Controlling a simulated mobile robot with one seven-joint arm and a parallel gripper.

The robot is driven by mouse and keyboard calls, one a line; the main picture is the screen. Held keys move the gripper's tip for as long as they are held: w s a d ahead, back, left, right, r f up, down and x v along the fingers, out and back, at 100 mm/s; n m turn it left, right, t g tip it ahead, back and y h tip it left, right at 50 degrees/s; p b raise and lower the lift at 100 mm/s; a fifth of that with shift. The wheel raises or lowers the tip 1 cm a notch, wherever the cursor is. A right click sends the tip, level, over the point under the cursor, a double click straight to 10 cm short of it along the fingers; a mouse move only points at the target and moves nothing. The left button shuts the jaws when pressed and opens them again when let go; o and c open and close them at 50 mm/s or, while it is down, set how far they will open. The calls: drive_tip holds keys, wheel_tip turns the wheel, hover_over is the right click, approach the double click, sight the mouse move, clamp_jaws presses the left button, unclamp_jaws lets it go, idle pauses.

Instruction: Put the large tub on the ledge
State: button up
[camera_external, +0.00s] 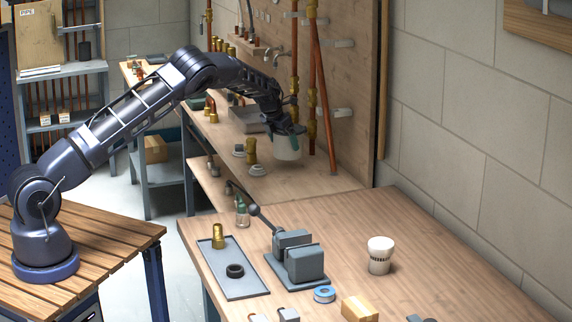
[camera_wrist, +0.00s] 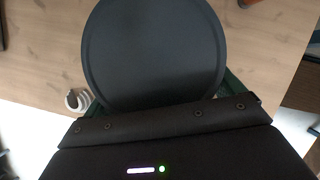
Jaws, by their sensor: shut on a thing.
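My gripper (camera_external: 290,130) is shut on a large pale-grey tub (camera_external: 287,148), which hangs upright beneath it near the wooden back board. In the wrist view the tub's round dark top (camera_wrist: 155,50) fills the upper middle and hides much of the surface below. The fingers are mostly hidden there. A narrow wooden ledge (camera_external: 243,46) is fixed to the back board, to the upper left of my gripper, with small fittings along it. I cannot tell the exact gap between the tub and the bench surface.
Copper pipes (camera_external: 325,95) rise on the board just right of the tub. A white cup (camera_external: 380,255), grey vise (camera_external: 297,258) and tray (camera_external: 236,280) occupy the front bench.

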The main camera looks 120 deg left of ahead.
sight(283, 150)
drive_tip(key=shift+f, duration=1.95)
drive_tip(key=shift+f, duration=0.1)
drive_tip(key=o, duration=1.1)
drive_tip(key=shift+c, duration=0.2)
drive_tip(key=v, duration=1.2)
